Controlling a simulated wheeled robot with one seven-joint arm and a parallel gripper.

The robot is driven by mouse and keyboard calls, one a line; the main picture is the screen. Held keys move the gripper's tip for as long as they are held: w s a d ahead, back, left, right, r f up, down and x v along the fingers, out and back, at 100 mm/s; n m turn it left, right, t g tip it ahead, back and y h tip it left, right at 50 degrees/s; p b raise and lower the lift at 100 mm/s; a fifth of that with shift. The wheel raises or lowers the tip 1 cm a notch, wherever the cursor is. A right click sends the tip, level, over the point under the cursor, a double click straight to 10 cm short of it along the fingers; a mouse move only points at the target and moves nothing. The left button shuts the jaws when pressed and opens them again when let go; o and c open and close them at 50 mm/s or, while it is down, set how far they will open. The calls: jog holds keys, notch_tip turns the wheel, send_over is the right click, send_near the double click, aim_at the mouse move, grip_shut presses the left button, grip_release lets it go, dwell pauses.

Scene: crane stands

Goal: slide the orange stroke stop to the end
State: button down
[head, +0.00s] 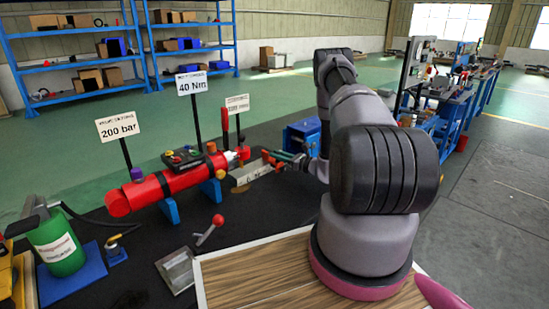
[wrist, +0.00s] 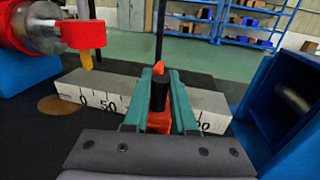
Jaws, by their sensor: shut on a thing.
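The orange stroke stop (wrist: 159,122), with a black knob on top, sits on a grey scale rail (wrist: 208,101). The teal fingers of my gripper (wrist: 160,92) are shut on it. The rail shows marks 0 and 50 left of the stop and a partly hidden number ending in 00 to its right. The stop stands right of the rail's middle, with a short bare stretch to the rail's right end. In the head view my gripper (head: 284,156) is at the rail (head: 248,176), and the stop is too small to make out clearly.
A red cylinder (head: 165,187) with an orange-red pointer (wrist: 84,34) at its rod end lies left of the stop. A blue open box (wrist: 290,100) stands close on the right. A red-knobbed lever (head: 210,230) and a green canister (head: 57,243) stand nearer the front.

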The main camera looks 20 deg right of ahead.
jog(key=w+d, duration=0.1)
jog(key=d, duration=0.1)
jog(key=w+d, duration=0.1)
jog(key=d, duration=0.2)
jog(key=w+d, duration=0.1)
jog(key=d, duration=0.1)
jog(key=shift+d, duration=0.15)
jog(key=c, duration=0.7)
grip_release()
jog(key=shift+c, duration=0.2)
jog(key=v, duration=1.1)
jog(key=shift+w+r, duration=0.1)
